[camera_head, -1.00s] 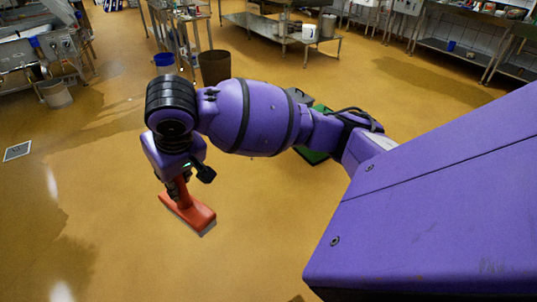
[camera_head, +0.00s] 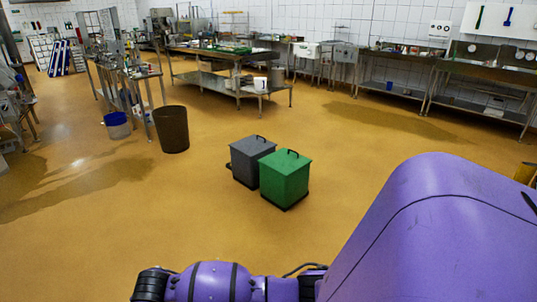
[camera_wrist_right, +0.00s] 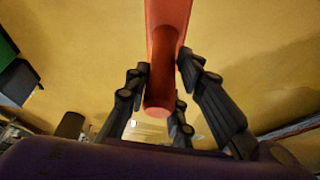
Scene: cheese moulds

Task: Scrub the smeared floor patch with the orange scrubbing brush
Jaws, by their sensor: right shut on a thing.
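The orange scrubbing brush (camera_wrist_right: 168,20) shows in the right wrist view, its handle pointing towards the camera. My right gripper (camera_wrist_right: 163,66) is shut on this handle, with black fingers on both sides of it. The bristles are hidden, so I cannot tell whether they touch the floor. In the head view only part of my right arm shows at the bottom edge. Darker areas lie on the ochre floor, one at the left (camera_head: 95,186) and one at the back right (camera_head: 405,121). I cannot tell whether either is the smeared patch. My left gripper is out of view.
A green lidded bin (camera_head: 285,180) and a grey one (camera_head: 247,160) stand mid-floor. A brown bin (camera_head: 172,130) and a blue-and-white bucket (camera_head: 117,126) stand left of them. Steel tables (camera_head: 225,84) line the back. The floor left of the lidded bins is open.

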